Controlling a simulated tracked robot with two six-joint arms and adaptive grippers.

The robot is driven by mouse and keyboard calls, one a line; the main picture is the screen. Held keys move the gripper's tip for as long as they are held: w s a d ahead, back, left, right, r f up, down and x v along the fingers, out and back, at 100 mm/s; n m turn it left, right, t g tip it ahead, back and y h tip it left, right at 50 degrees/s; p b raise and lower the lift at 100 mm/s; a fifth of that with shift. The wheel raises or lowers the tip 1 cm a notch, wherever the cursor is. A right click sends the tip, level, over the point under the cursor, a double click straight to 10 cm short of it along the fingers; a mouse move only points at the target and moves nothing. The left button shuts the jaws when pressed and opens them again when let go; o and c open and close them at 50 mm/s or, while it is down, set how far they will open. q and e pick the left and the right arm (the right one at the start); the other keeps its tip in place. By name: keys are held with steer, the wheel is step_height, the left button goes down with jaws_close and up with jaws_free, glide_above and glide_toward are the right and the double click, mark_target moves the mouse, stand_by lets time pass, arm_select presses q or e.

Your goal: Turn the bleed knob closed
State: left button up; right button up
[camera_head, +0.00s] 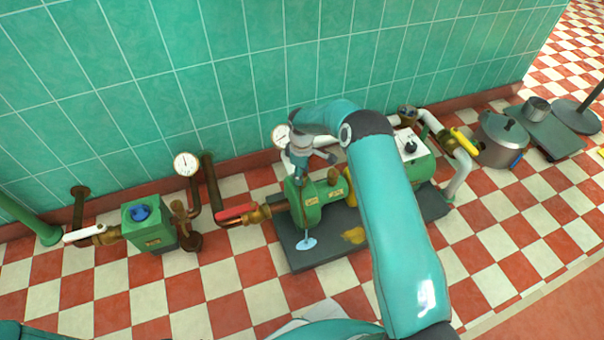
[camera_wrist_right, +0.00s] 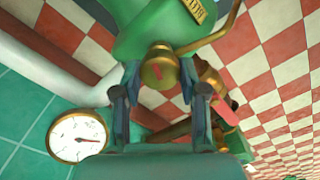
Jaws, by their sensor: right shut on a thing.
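My right gripper (camera_head: 300,172) reaches down from above onto the green pump (camera_head: 311,213), which stands on a dark base plate. In the right wrist view, the two fingers of the gripper (camera_wrist_right: 160,80) are shut on a round brass knob (camera_wrist_right: 158,70) with a red mark on its face. The knob sits on the green pump body (camera_wrist_right: 150,25). In the head view the arm and gripper hide the knob. My left gripper is in neither view.
A white gauge (camera_head: 281,134) stands just behind the gripper; it also shows in the wrist view (camera_wrist_right: 78,136). A red-handled valve (camera_head: 236,211) is left of the pump. A yellow-handled valve (camera_head: 463,140) and grey pot (camera_head: 501,141) are right. Checkered floor in front is mostly free.

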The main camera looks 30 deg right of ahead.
steer(key=m, duration=0.6)
steer(key=shift+m, duration=0.3)
steer(key=m+b, duration=0.1)
steer(key=m, duration=0.5)
steer(key=shift+m, duration=0.4)
steer(key=o, duration=1.1)
steer(key=shift+o, duration=0.2)
step_height(320, 180, up, 12)
